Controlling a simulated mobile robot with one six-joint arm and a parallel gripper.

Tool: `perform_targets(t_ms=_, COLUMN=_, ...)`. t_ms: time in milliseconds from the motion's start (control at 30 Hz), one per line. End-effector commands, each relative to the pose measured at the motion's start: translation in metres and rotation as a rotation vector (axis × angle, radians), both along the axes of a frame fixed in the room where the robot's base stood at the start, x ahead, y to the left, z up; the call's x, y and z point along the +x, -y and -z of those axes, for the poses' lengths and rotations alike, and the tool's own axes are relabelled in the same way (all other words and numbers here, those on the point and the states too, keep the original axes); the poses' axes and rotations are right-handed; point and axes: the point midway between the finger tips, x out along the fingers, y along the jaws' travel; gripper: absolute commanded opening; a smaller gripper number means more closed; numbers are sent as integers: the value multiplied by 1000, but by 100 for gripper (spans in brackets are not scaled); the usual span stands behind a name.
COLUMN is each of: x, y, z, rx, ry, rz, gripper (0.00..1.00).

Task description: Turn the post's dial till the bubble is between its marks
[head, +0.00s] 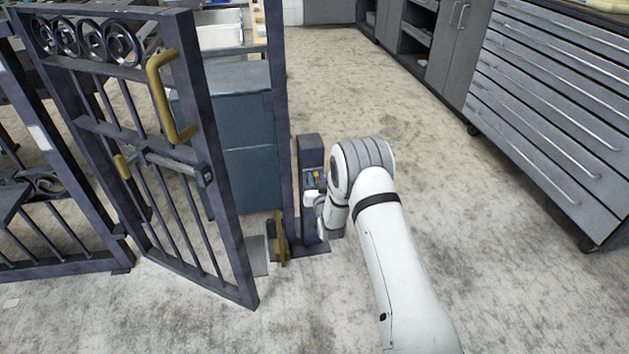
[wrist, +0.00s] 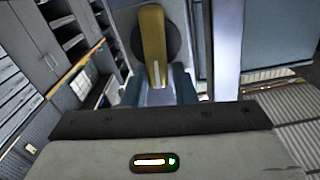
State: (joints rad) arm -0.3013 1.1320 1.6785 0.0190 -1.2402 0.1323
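The post (head: 310,150) is a short dark column beside the gate's upright. A small vial-like strip (head: 314,176) with yellow and teal shows on it; the bubble and marks are too small to make out. In the wrist view the dial (wrist: 171,40) is a dark round disc with a tan bar handle (wrist: 152,32) that has a pale line near its lower end. My gripper (wrist: 157,90) has its fingers apart on either side of the handle's near end, with gaps visible. Contact cannot be told. In the head view my wrist hides the fingers and dial.
The barred gate (head: 185,215) with a yellow handle (head: 160,95) stands left of the post. A yellow upright piece (head: 280,240) is low by the post's foot. A drawer cabinet (head: 560,110) stands far right. The floor (head: 480,230) between is clear.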

Motion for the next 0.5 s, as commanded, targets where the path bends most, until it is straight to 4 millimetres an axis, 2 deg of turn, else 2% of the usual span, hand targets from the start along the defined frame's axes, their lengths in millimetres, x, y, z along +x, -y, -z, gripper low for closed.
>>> perform_targets(t_ms=33, x=0, y=0, z=0, rx=0, ry=0, rz=0, gripper=29)
perform_targets(t_ms=167, x=0, y=1, z=0, rx=1, ry=0, rz=1, gripper=39)
perform_targets(t_ms=400, x=-1, y=1, z=0, rx=1, ry=-1, rz=2, gripper=40)
perform_targets(t_ms=500, x=-7, y=3, z=-1, rx=0, ry=-2, rz=2, gripper=40)
